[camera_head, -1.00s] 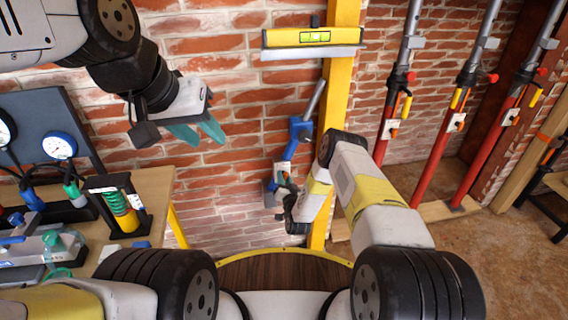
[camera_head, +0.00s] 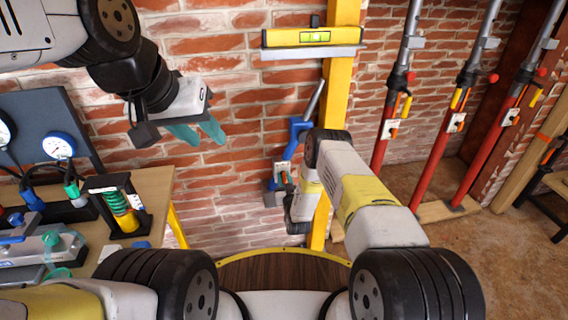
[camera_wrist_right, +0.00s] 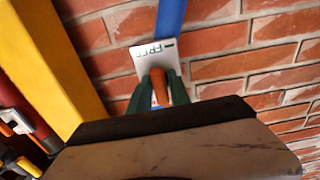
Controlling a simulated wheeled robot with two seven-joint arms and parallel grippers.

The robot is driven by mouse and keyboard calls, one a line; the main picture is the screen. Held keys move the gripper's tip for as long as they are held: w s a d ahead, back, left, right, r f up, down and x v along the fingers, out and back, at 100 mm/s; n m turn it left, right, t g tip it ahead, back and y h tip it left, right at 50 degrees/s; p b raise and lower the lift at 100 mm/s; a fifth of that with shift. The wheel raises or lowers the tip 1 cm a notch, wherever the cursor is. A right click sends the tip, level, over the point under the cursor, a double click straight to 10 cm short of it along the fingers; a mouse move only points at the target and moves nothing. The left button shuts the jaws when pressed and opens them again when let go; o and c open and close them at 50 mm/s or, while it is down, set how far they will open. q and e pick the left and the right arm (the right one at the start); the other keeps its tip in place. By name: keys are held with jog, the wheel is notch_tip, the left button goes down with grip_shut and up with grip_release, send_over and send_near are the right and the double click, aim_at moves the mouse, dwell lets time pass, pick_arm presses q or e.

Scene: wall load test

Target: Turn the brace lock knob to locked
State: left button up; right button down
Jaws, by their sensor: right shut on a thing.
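A blue brace (camera_head: 298,128) with a grey metal rod is mounted on the brick wall, left of the yellow post. Its white label plate (camera_wrist_right: 150,55) reads "FREE" in the right wrist view. The orange lock knob (camera_wrist_right: 159,87) points from the plate toward my right gripper. The green fingers of my right gripper (camera_wrist_right: 159,95) are shut on the knob, one on each side. In the head view my right wrist partly covers the brace's lower part. My left gripper (camera_head: 207,138) is open and empty in front of the wall at upper left.
A workbench (camera_head: 155,190) with gauges and a green-yellow spring unit (camera_head: 122,210) stands at left. A yellow level (camera_head: 312,37) is on the yellow post (camera_head: 343,85). Several red props (camera_head: 437,150) stand at right.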

jog(key=c, duration=1.4)
grip_release()
jog(key=shift+o, duration=0.2)
jog(key=s+d, duration=0.1)
jog(key=s, duration=0.6)
jog(key=shift+s+d, duration=0.3)
jog(key=shift+s, duration=0.1)
